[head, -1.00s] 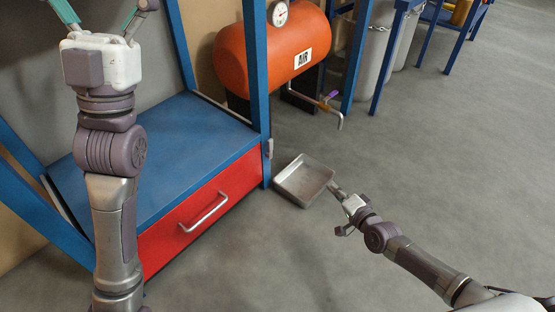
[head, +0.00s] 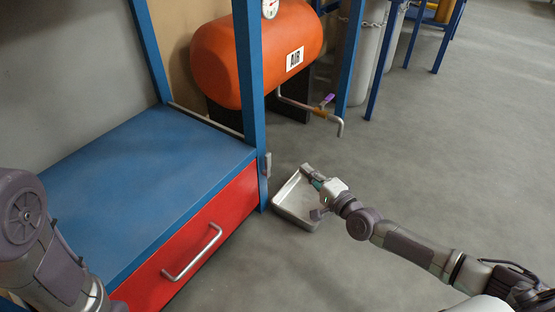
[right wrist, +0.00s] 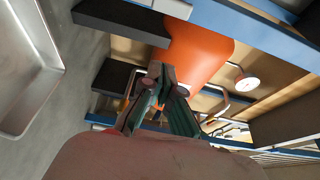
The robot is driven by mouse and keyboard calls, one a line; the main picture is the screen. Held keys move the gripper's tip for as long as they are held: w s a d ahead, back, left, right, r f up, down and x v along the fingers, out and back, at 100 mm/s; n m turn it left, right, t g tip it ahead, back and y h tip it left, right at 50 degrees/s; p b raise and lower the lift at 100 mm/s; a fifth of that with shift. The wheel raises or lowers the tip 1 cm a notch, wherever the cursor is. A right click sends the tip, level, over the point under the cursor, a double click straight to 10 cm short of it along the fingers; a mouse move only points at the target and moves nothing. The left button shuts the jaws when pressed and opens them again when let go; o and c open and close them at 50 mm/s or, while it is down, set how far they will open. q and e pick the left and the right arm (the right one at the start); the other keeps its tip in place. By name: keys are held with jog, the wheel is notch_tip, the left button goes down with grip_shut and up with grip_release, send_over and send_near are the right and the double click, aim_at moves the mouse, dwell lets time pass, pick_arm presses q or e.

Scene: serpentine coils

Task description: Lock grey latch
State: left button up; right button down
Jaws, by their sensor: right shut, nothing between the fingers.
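The grey latch (head: 267,165) is a small grey piece on the side of the blue post, beside the right end of the red drawer (head: 196,247). It is too small to tell its setting. My right gripper (head: 306,170) is shut and empty, a little to the right of the latch and apart from it in the picture, in front of the metal tray. In the right wrist view its closed fingers (right wrist: 160,74) point toward the orange tank. I cannot pick out the latch there. My left gripper is out of view; only part of my left arm shows.
A metal tray (head: 283,204) lies on the floor beside the blue bench (head: 150,165). An orange air tank (head: 222,55) with a pipe and purple-handled valve (head: 327,101) stands behind. Open grey floor lies to the right.

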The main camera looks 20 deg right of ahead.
aim_at(266, 165)
jog(key=b+x, duration=0.5)
jog(key=x, duration=0.5)
jog(key=s+a+p, duration=0.2)
jog(key=a+p, duration=0.1)
jog(key=shift+s+a, duration=0.1)
jog(key=shift+s, duration=0.15)
